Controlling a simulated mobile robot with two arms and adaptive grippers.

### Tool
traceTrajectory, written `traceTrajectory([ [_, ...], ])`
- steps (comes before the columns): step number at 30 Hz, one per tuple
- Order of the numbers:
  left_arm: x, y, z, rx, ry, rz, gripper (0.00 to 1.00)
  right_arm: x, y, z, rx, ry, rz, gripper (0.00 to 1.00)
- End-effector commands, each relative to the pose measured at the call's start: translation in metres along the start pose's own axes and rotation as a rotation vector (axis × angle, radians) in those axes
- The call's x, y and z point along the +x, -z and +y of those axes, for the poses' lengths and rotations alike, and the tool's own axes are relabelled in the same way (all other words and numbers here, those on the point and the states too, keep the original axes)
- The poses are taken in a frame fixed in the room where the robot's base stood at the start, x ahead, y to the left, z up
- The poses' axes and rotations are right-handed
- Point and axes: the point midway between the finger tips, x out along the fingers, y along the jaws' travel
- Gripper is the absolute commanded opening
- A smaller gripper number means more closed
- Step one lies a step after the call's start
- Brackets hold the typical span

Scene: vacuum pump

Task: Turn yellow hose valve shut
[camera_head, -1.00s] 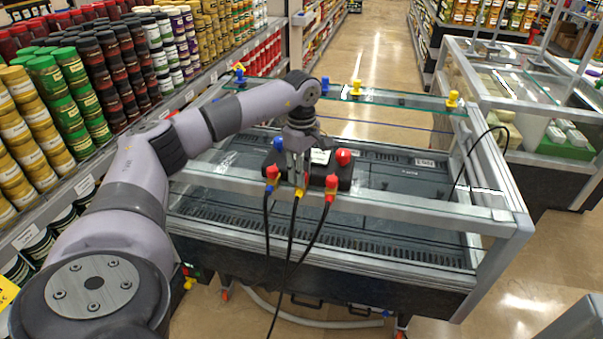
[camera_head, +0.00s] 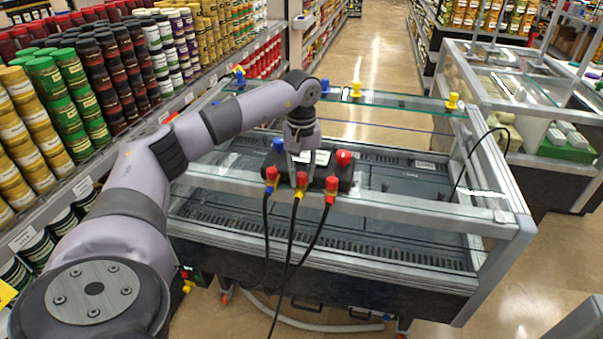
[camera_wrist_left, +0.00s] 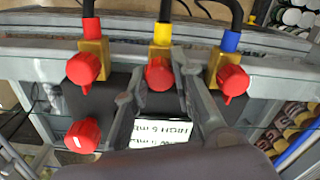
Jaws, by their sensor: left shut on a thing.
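The manifold (camera_head: 325,183) is a dark block on the rail of the frame, with three hose fittings at its front. The yellow hose fitting (camera_head: 301,180) is the middle one; it also shows in the left wrist view (camera_wrist_left: 162,34). Below it is a red valve knob (camera_wrist_left: 160,74). My left gripper (camera_wrist_left: 161,85) has a finger on each side of this knob and is shut on it; the contact points are partly hidden. In the head view my left gripper (camera_head: 300,170) points down at the manifold. My right gripper is not in view.
A red-collared hose (camera_wrist_left: 91,27) and a blue-collared hose (camera_wrist_left: 230,41) flank the yellow one, each with a red knob close to my fingers. Another red knob (camera_wrist_left: 83,135) sits at lower left. Black hoses hang in front. Jar shelves (camera_head: 75,80) stand at left.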

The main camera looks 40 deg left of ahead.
Motion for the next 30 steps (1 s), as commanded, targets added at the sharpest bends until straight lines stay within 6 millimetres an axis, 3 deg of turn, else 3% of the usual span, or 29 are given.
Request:
traceTrajectory([
  [9, -0.0012, 0.0004, 0.0003, 0.100, -0.002, 0.002, 0.00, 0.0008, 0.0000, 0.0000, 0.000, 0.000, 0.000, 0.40],
  [24, -0.0015, 0.0007, 0.0003, 0.114, -0.002, 0.002, 0.00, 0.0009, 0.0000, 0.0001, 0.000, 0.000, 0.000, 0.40],
  [25, -0.0015, 0.0007, 0.0003, 0.114, -0.002, 0.002, 0.25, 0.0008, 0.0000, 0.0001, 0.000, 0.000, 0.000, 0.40],
  [30, -0.0011, 0.0005, 0.0001, 0.113, -0.002, 0.002, 0.36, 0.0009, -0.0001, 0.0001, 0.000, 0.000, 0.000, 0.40],
])
